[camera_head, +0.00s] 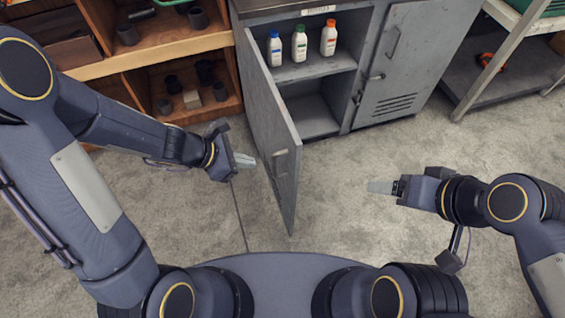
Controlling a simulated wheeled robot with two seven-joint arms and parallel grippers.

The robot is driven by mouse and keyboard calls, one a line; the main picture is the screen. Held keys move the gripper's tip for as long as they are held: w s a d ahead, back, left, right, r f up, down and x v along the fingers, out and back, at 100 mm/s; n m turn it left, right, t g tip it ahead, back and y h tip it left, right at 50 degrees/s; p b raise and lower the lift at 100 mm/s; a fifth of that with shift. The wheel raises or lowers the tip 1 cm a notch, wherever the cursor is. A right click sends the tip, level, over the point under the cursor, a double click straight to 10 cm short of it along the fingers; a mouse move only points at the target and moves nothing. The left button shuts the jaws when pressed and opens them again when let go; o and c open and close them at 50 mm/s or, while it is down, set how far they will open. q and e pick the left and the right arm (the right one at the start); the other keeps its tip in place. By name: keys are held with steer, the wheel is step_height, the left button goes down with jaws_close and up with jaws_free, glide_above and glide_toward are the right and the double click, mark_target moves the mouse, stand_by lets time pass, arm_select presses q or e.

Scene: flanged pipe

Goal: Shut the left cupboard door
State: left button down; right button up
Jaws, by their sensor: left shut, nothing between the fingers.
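The left cupboard door (270,135) stands wide open, swung out from the left side of the grey metal cupboard (345,97) toward me.
Bottles with blue, green (299,44) and orange caps stand on the upper shelf. The cupboard's right door (402,60) is shut. A wooden shelf unit (150,70) stands at the left, a metal rack (497,65) at the right. The concrete floor (335,215) in front is clear.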

mark_target(292, 165)
arm_select(q)
steer(key=w+d+f, duration=0.1)
steer(key=d, duration=0.2)
steer(key=w+d+f+b, duration=0.1)
steer(key=d+f, duration=0.1)
steer(key=d, duration=0.1)
steer(key=w+d+f, duration=0.1)
steer(key=d+f, duration=0.1)
steer(key=d, duration=0.1)
steer(key=shift+f+b, duration=0.2)
steer(key=shift+b, duration=0.1)
steer(key=shift+d, duration=0.1)
